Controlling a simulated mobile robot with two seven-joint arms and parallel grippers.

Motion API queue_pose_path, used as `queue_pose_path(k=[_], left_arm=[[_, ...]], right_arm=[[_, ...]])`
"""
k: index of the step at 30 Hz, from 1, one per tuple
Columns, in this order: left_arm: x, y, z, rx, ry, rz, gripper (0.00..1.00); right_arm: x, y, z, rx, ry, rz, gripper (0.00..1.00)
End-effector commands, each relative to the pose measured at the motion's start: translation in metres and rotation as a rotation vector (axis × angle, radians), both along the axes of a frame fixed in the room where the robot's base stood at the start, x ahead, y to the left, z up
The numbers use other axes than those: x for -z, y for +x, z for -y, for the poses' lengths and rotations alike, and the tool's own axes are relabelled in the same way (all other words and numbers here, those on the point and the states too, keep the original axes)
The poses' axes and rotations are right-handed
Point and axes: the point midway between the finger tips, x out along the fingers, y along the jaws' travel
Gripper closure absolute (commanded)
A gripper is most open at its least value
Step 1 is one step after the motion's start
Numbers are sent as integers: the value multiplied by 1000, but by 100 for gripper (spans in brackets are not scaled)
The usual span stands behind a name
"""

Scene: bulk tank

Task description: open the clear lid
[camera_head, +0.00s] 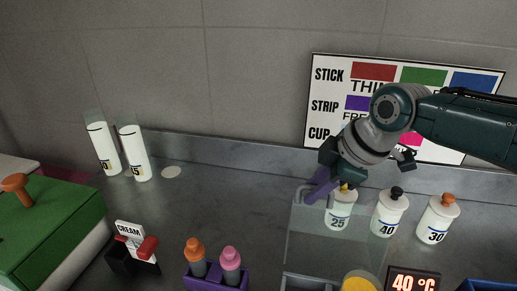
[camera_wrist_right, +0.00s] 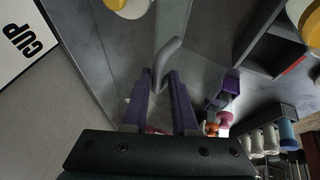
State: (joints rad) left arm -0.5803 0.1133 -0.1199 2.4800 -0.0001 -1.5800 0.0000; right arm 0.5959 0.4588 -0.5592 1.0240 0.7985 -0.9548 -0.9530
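The clear lid (camera_head: 308,245) is a see-through pane at the lower middle right of the head view, in front of the white bottles. Its grey bent handle (camera_head: 303,193) is at the pane's upper left; the handle also shows in the right wrist view (camera_wrist_right: 168,55). My right gripper (camera_head: 317,190) reaches down from the right, its purple fingers at the handle. In the right wrist view the fingers (camera_wrist_right: 161,85) stand close on both sides of the handle, with hardly any gap. Whether the lid is raised is hard to tell. My left gripper is not in view.
White bottles marked 25 (camera_head: 338,213), 40 (camera_head: 388,216) and 30 (camera_head: 436,221) stand close behind and right of the lid. A temperature display (camera_head: 413,281) and a yellow round thing (camera_head: 360,284) are in front. The counter's left middle (camera_head: 215,215) is clear.

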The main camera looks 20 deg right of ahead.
Motion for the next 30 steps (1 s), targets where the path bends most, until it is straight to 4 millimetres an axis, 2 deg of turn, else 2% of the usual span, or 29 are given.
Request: queue_pose_path(k=[7,11,24,30], left_arm=[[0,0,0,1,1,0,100],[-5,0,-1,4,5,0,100],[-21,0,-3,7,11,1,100],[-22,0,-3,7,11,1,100]], right_arm=[[0,0,1,0,-1,-1,73],[-8,-3,3,1,-2,0,73],[-70,-34,16,-1,-5,1,73],[-86,-41,19,0,-2,1,73]])
